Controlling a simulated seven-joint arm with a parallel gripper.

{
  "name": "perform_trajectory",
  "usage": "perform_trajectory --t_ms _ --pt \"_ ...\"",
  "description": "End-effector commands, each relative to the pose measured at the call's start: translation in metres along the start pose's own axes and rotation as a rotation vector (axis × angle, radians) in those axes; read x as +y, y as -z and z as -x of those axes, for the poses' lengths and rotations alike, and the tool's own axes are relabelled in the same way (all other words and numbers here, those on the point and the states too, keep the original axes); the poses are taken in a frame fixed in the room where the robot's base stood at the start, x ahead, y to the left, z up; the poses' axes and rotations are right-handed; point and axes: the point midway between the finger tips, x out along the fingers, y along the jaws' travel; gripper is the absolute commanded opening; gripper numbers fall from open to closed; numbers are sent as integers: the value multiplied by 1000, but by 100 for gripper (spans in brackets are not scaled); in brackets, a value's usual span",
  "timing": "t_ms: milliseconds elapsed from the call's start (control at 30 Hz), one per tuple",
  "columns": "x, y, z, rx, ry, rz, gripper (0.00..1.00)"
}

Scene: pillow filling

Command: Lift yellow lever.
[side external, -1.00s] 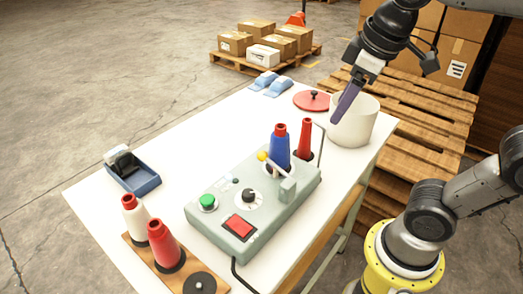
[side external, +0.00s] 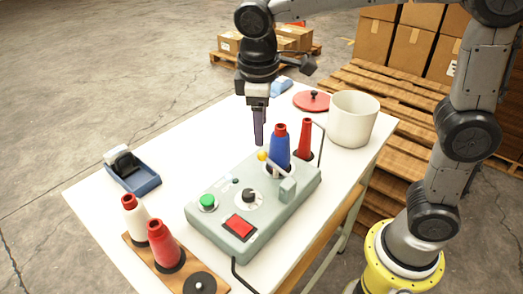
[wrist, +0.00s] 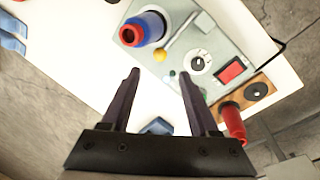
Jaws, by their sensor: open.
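The yellow lever is a metal rod with a yellow ball knob (side external: 262,156) on the grey-green control box (side external: 222,220). The knob also shows in the wrist view (wrist: 160,55), next to the blue spool (wrist: 146,29). The rod rises from a block at the box's right side and slants toward the knob. My gripper (side external: 259,142) is above the table, just behind the knob in the side view, with its purple fingers pointing down. In the wrist view its fingers (wrist: 160,85) are spread apart with nothing between them, and the knob lies beyond the tips.
The blue spool (side external: 280,150) and a red spool (side external: 305,140) stand close beside the lever. The box carries a green button (side external: 208,201), a dial and a red switch (side external: 239,225). A white pot (side external: 353,118) stands at the back right. The table left of the box is clear.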

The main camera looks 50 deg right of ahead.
Motion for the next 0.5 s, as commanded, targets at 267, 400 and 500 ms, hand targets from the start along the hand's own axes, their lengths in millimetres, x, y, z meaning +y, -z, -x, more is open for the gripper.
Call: perform_trajectory --t_ms 267,400,500 --pt "0 -1 -55 -5 0 -1 61" --pt "0 -1 -74 -3 0 -2 61" --pt "0 -1 -82 -1 0 -2 61"
